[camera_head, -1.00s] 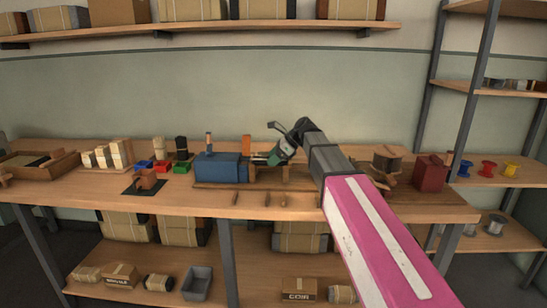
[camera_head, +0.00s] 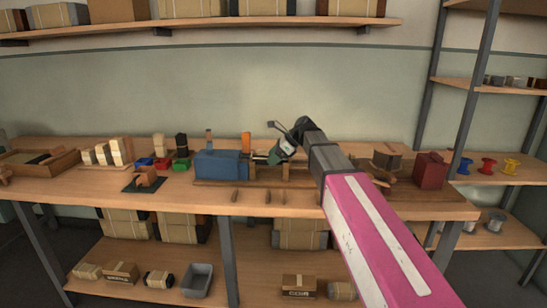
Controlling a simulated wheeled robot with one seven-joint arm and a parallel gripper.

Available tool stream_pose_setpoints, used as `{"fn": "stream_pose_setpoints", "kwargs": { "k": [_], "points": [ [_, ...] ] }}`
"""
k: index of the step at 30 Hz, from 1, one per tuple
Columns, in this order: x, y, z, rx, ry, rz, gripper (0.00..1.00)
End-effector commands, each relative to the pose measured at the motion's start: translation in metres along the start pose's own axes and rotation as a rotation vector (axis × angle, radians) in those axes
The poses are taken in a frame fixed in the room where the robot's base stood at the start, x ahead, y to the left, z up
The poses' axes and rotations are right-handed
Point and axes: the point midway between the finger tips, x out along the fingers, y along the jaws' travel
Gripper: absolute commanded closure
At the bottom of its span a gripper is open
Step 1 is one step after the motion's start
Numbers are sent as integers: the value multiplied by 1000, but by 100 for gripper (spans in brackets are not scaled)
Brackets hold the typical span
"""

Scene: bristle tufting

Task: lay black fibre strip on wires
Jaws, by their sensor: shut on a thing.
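My gripper (camera_head: 284,148) is at the middle of the workbench, just right of a blue box-shaped machine (camera_head: 220,164). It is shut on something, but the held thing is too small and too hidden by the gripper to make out. The wires cannot be told apart at this size; the spot beside the machine, over small wooden supports (camera_head: 285,172), is partly covered by my gripper and arm. A dark upright bundle (camera_head: 181,145) stands left of the machine behind a green bin (camera_head: 181,164); I cannot tell whether it is the black fibre.
Red (camera_head: 162,164) and blue bins and a pale bundle stand left of the machine. A dark red box (camera_head: 430,171) and a wooden winder (camera_head: 386,163) stand at the right. Wooden pegs (camera_head: 268,196) lie near the front edge. My arm crosses the right half.

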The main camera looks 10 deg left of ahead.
Motion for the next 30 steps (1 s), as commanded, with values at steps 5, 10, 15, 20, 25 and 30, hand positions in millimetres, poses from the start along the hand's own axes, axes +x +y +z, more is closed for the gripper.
{"fn": "stream_pose_setpoints", "kwargs": {
  "k": [5,10,15,20,25,30],
  "points": [
    [2,0,-2,0,0,0,56],
    [2,0,-1,0,0,0,3],
    [1,0,-1,0,0,0,3],
    [-7,0,-1,0,0,-2,3],
    [-33,0,-1,0,0,-3,3],
    [-66,-1,-2,0,0,-3,3]
  ]
}}
